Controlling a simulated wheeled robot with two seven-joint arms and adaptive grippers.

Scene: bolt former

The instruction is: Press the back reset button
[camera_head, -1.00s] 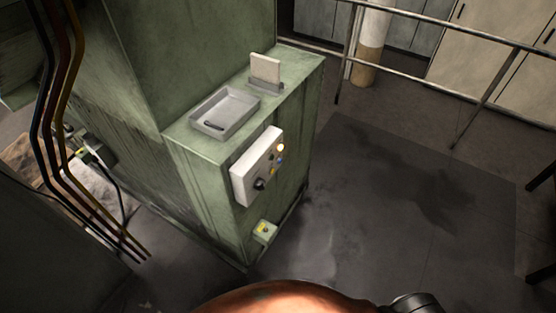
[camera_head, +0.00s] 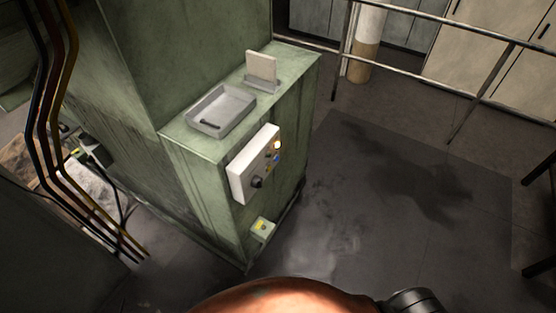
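A white control box (camera_head: 242,170) is mounted on the side of the green machine cabinet (camera_head: 190,175). It carries a black knob (camera_head: 257,182), a blue button (camera_head: 276,158), a pale lit button (camera_head: 277,145) and a small yellowish one. A small green box with a yellow button (camera_head: 262,226) sits low on the same cabinet side, near the floor. I cannot tell from any label which of these is the back reset button. Neither gripper is in view. An orange rounded shape and a dark part at the bottom edge belong to my own body.
A grey tray (camera_head: 196,116) and a small stand with a blank card (camera_head: 261,66) are on the cabinet top. A metal railing (camera_head: 400,74) runs behind, before pale lockers (camera_head: 484,50). Dark cables (camera_head: 52,150) hang at left. Floor right of the cabinet (camera_head: 400,220) is open.

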